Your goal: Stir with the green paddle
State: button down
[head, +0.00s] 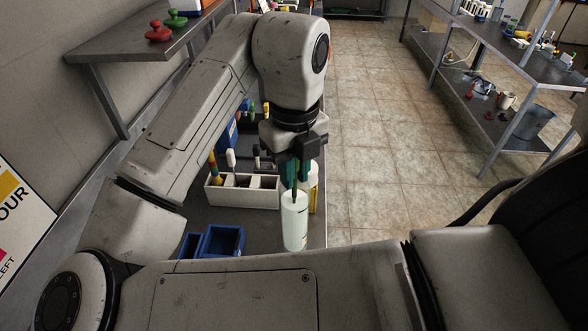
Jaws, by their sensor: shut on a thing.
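My gripper (294,168) points down over the metal bench and is shut on the green paddle (294,187). Only a short green length of the paddle shows between and below the fingers. A tall white cylindrical container (295,225) stands upright near the bench's right edge, directly below my gripper. The paddle's lower end is at the container's mouth and seems to pass inside; how deep it reaches is hidden. A container with yellow on it (314,188) stands just behind, partly hidden by the gripper.
A white compartment box (240,196) with several handled tools is left of the container. Blue bins (224,240) sit nearer. A wall shelf (140,50) holds red and green knobbed items. Open tiled floor (370,150) lies right, with shelving holding a bucket (531,122) beyond.

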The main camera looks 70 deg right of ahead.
jog(key=shift+r+p, duration=4.5)
jog(key=shift+r, duration=1.15)
